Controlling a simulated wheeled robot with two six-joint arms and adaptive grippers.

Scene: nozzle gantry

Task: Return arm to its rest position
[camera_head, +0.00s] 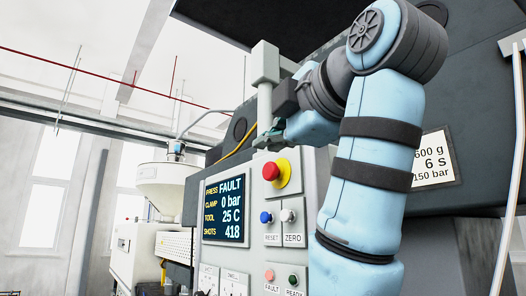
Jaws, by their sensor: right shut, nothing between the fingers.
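My right arm, in light blue with dark bands, rises from the bottom right and bends over at the top. Its right gripper (268,139) points left and is shut and empty. It is in front of the upper control panel, just above the red button (271,171) with a yellow collar, apart from it in the picture. My left arm and left gripper are out of view.
A grey post with a block on top (265,62) stands by the gripper. The panel has a display (223,211) reading PRESS FAULT, a blue RESET button (266,217) and a ZERO button (288,215). A white hopper (165,178) stands left. A weight sign (433,158) is at right.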

